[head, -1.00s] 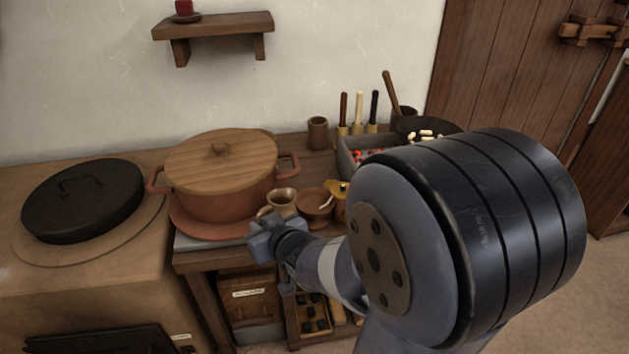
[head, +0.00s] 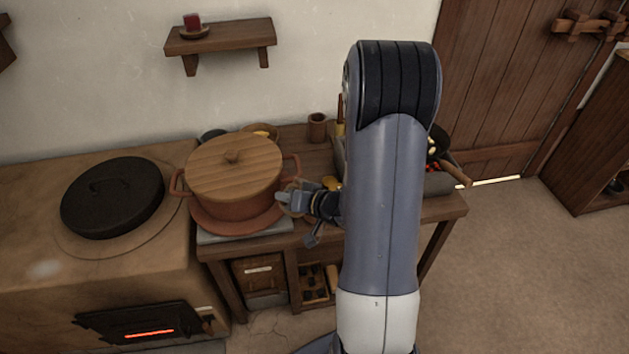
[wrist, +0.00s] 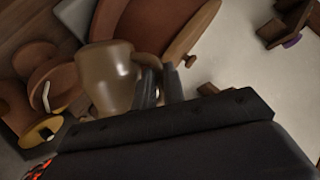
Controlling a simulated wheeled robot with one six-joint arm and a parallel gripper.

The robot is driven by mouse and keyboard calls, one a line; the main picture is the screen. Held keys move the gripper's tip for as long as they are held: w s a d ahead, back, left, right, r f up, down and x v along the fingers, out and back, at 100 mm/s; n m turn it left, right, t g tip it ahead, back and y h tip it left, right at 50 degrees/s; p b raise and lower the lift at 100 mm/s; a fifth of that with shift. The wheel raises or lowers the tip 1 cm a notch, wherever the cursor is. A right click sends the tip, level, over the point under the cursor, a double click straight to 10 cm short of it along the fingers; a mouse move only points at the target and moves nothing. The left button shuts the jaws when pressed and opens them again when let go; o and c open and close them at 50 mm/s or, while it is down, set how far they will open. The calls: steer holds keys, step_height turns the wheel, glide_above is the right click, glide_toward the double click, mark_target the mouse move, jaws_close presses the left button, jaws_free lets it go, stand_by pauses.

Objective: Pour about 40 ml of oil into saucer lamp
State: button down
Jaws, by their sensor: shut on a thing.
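A tan, glossy jug (wrist: 110,80) stands out in the middle of the wrist view. My gripper (wrist: 160,86) is shut at its side, apparently on the handle, which the fingers mostly hide. In the head view my gripper (head: 292,198) is just right of the big pot, and only a bit of the jug shows behind it. The saucer lamp (wrist: 58,76), a terracotta dish with a pale wick, is beside the jug in the wrist view. My arm hides most of it in the head view. I cannot tell the oil level or whether the jug is off the table.
A lidded terracotta pot (head: 232,180) stands close to the left of my gripper. A yellow vessel (wrist: 40,132) with a dark opening is near the lamp. A wooden cup (head: 317,127) stands at the back. A stove with a black lid (head: 113,197) is further left, its firebox glowing.

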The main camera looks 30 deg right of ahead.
mark_target(292, 184)
steer(key=shift+w+d+m+y+p, duration=0.25)
steer(key=shift+d+m+y+p, duration=0.4)
steer(key=shift+m+p, duration=0.15)
steer(key=shift+w+d+r+m+y+p, duration=0.15)
steer(key=shift+d+r+m+y+p, duration=0.25)
steer(key=shift+p, duration=0.25)
steer(key=shift+w+d+r+m+y+p, duration=0.15)
steer(key=shift+d+r+m+y+p, duration=0.35)
steer(key=shift+r+m+p, duration=0.15)
steer(key=shift+w+d+r+p, duration=0.1)
steer(key=shift+d+r+p, duration=0.15)
steer(key=shift+p, duration=0.1)
stand_by(0.8)
steer(key=shift+w+d+r+m+y+p, duration=0.2)
steer(key=shift+d+m+y+p, duration=0.3)
steer(key=shift+p, duration=0.4)
stand_by(0.4)
